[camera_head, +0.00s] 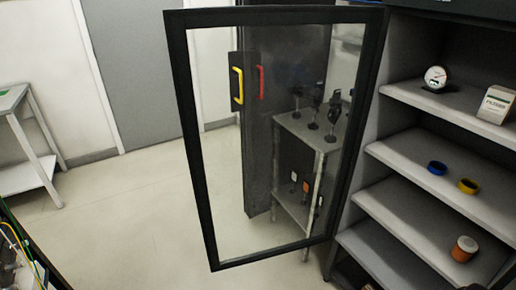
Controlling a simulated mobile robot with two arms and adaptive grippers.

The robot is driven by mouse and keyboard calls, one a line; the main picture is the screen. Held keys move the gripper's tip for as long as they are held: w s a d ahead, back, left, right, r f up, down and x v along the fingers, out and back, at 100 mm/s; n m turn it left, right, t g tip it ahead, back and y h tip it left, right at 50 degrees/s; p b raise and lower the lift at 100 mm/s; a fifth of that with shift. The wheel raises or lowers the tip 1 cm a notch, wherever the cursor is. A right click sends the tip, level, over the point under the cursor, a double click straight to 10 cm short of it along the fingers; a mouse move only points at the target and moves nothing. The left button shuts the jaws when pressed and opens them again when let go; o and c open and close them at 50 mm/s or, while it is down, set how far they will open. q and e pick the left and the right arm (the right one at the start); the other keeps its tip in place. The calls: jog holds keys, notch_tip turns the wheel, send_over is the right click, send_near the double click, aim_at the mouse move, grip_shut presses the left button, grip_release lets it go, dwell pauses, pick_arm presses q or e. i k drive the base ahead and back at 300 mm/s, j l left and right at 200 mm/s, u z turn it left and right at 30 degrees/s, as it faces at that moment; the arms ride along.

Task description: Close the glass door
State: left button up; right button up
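The glass door (195,140) is a tall clear pane in a black frame, in the middle of the head view. It stands open, swung out from the left side of the shelf cabinet (425,165), whose shelves are exposed at the right. The far room shows through the pane. Neither of my grippers is in view, so nothing is seen touching the door.
A white side table (30,150) stands left. The floor left of the door is clear.

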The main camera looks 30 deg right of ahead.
aim_at(176, 21)
jog(key=i, duration=1.5)
jog(key=i+j+z, duration=0.1)
jog(key=i+z, duration=0.3)
jog(key=i+j+z, duration=0.15)
jog(key=z, duration=0.3)
jog(key=i+j+z, duration=0.1)
jog(key=z, duration=0.35)
jog(key=i+j+z, duration=0.1)
jog(key=z, duration=0.35)
jog(key=i+j+z, duration=0.1)
jog(key=z, duration=0.35)
jog(key=j+z, duration=0.4)
jog(key=i+j+z, duration=0.1)
jog(key=z, duration=0.35)
jog(key=j+z, duration=0.3)
jog(key=z, duration=0.2)
jog(key=j+z, duration=0.45)
jog(key=l, duration=0.1)
